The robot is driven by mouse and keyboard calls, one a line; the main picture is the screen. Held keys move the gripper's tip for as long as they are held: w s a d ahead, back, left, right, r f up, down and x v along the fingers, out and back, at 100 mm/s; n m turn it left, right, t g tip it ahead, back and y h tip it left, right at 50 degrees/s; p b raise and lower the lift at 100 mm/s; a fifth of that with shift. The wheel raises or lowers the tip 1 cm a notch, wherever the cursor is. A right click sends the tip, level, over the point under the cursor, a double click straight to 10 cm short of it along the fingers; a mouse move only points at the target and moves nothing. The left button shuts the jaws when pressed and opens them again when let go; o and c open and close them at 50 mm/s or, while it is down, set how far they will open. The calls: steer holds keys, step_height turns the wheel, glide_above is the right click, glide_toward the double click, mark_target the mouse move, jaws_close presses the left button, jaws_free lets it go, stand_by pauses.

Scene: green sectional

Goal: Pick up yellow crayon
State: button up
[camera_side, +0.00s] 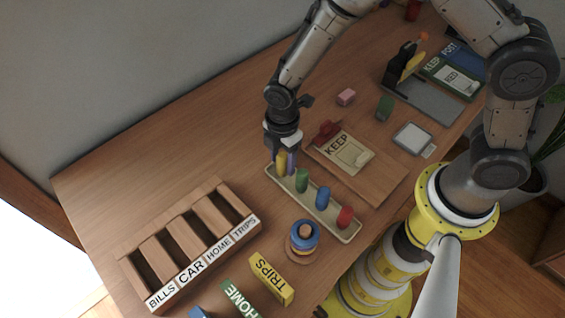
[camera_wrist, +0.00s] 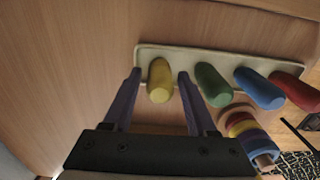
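The yellow crayon (camera_side: 281,163) is a short, thick peg standing at the far left end of a cream tray (camera_side: 328,219) in the side view. In the wrist view the yellow crayon (camera_wrist: 160,80) sits between the two fingers of my gripper (camera_wrist: 158,80), with a visible gap on each side. My gripper (camera_side: 285,160) is open and points down over that end of the tray. Green (camera_side: 302,181), blue (camera_side: 323,197) and red (camera_side: 345,217) crayons stand in the same tray in a row to the right.
A wooden sorter (camera_side: 190,245) with labelled slots stands left of the tray. A stacked ring toy (camera_side: 304,236) is in front of the tray. A board with a KEEP card (camera_side: 343,152) lies behind it. The table at the upper left is clear.

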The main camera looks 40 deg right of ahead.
jaws_close()
